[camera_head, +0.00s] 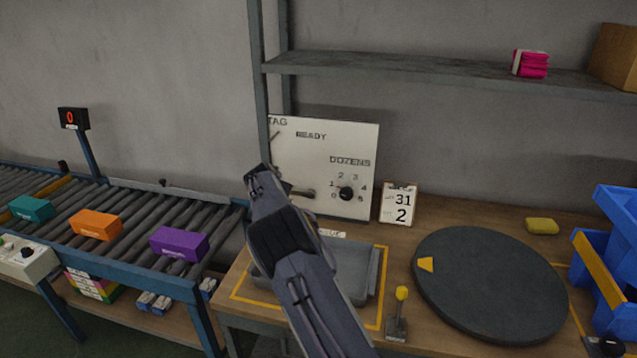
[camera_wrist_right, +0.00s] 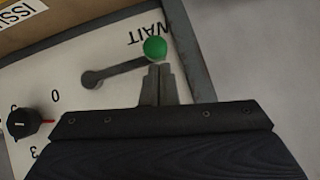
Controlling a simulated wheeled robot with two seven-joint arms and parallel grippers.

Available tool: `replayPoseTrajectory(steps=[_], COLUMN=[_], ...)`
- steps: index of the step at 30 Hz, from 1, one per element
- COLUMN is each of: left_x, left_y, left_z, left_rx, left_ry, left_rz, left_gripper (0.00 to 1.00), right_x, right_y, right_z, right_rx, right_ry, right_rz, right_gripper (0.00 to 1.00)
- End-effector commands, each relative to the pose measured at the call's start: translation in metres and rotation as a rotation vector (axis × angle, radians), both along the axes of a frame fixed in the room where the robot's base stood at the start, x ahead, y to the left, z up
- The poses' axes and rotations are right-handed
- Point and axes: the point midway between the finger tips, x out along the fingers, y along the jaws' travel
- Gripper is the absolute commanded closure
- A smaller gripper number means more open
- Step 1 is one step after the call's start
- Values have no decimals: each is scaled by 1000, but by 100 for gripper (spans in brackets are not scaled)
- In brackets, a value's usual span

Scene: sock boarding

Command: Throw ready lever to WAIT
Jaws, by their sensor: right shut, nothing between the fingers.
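The white panel (camera_head: 335,150) stands upright at the back of the bench, with READY lettered near its top. Its lever (camera_head: 302,192) runs left from a pivot low on the panel, and its end is hidden behind my right gripper (camera_head: 257,178) in the head view. In the right wrist view the lever arm (camera_wrist_right: 118,72) ends in a green knob (camera_wrist_right: 155,48) beside the upside-down word WAIT (camera_wrist_right: 150,30). My right gripper (camera_wrist_right: 159,72) is shut and empty, its tips right at the knob; I cannot tell if they touch. My left gripper is out of view.
A black dial (camera_head: 346,193) sits right of the lever on the panel. A grey tray (camera_head: 372,275), a yellow-knobbed lever (camera_head: 402,295) and a dark round turntable (camera_head: 490,285) are on the bench. A roller conveyor (camera_head: 130,215) carries coloured boxes at left. A shelf (camera_head: 430,70) runs above.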

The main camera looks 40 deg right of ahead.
Motion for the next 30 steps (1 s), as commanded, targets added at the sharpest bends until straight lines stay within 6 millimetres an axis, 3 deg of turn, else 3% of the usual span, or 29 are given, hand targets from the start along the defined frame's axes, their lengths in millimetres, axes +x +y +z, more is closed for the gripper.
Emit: replayPoseTrajectory(steps=[23, 26, 30], left_x=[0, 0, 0], left_y=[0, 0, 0], left_z=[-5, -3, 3], left_rx=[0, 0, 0], left_ry=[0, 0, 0], left_rz=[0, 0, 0], left_gripper=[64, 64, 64], right_x=[1, 0, -7], right_y=[2, 0, -10], right_z=[-9, -3, 21], right_rx=[5, 6, 4], right_ry=[0, 0, -6], right_rz=[0, -1, -2], right_gripper=[100, 100, 100])
